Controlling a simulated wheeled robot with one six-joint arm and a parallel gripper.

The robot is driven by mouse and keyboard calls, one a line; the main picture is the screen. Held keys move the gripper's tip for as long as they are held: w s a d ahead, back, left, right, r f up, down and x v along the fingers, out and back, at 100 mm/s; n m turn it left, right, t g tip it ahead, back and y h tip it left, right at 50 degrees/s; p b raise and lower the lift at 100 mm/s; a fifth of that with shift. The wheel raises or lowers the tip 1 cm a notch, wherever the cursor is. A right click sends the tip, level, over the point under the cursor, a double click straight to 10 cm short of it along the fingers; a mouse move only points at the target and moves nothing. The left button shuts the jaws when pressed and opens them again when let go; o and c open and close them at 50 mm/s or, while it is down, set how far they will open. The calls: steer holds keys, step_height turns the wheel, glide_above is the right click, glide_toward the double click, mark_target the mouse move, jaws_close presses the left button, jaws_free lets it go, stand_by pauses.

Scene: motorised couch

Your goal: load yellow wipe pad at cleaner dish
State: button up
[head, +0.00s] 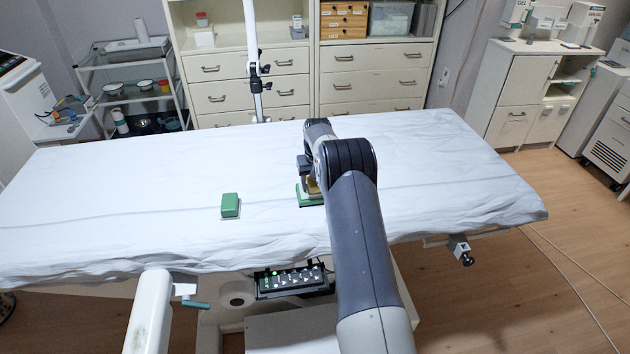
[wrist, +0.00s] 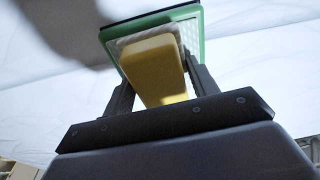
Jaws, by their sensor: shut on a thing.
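My gripper (wrist: 158,72) is shut on a yellow wipe pad (wrist: 160,80), a yellow block with a pale, fluffy-looking face at its far end. Beyond that face is a green-rimmed dish (wrist: 110,50) with a whitish textured inside. The pad overlaps the dish in the wrist view; I cannot tell whether they touch. In the head view the dish (head: 303,199) lies on the couch just left of my arm, with a bit of the yellow pad (head: 313,187) above it. My gripper there is mostly hidden by my arm.
A green block (head: 230,204) sits on the white-sheeted couch (head: 130,190), left of the dish. A control box (head: 292,280) hangs at the couch's near side. Cabinets and a pole (head: 252,50) stand behind. Much of the couch top is clear.

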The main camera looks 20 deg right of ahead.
steer(key=shift+f+b, duration=0.3)
steer(key=shift+f, duration=0.15)
stand_by(1.2)
steer(key=shift+r+p, duration=1.95)
steer(key=shift+r, duration=1.65)
